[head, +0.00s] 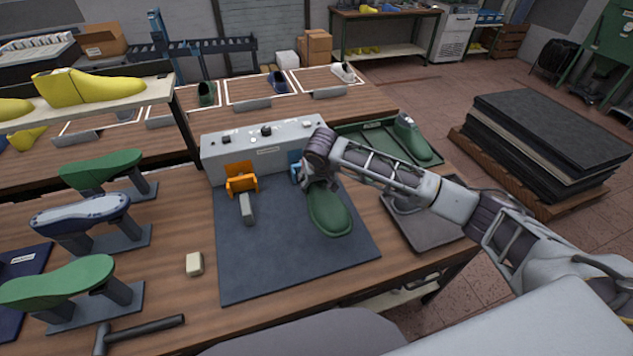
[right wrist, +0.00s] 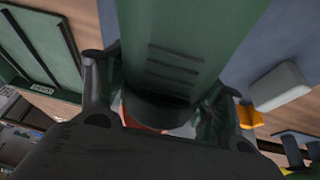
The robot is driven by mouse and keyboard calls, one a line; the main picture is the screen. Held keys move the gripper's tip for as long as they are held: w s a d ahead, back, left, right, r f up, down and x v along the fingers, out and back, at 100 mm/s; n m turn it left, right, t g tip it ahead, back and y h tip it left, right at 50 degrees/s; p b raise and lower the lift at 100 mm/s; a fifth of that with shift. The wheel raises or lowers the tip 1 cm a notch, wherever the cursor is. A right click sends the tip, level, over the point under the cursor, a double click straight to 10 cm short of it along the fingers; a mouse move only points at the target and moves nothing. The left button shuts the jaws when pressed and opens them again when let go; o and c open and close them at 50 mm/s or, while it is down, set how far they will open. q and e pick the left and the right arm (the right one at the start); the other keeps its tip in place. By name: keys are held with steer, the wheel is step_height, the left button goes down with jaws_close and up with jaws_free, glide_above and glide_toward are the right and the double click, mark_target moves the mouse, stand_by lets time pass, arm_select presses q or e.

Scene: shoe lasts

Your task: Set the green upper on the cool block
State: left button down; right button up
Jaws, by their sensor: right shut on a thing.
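My right gripper (head: 316,184) is shut on a green upper (head: 330,210) at its heel end, the toe pointing toward the front of the dark mat (head: 285,262). In the right wrist view the green upper (right wrist: 185,40) fills the space between the fingers (right wrist: 165,100). A blue fixture (head: 295,166), perhaps the cool block's, shows partly behind the gripper, against the grey control box (head: 262,148). Any block under the upper is hidden, so I cannot tell whether the upper rests on one. An orange fixture (head: 241,182) with a grey block (head: 247,209) stands to the left.
A green tray (head: 350,128) with another green shoe (head: 412,136) is at the back right. A dark grey tray (head: 425,235) lies beneath my right arm. Shoe lasts on stands, a cream block (head: 194,263) and a hammer (head: 140,329) are left. The mat's front is clear.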

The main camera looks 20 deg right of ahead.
mark_target(317, 208)
steer(key=shift+f, duration=0.2)
stand_by(0.5)
steer(key=shift+f+b, duration=1.35)
steer(key=shift+b, duration=0.25)
steer(key=shift+f, duration=0.25)
steer(key=shift+f+b, duration=0.3)
steer(key=shift+f, duration=2.65)
steer(key=shift+f, duration=0.25)
steer(key=o, duration=1.1)
steer(key=shift+o, duration=0.2)
steer(key=shift+r, duration=0.1)
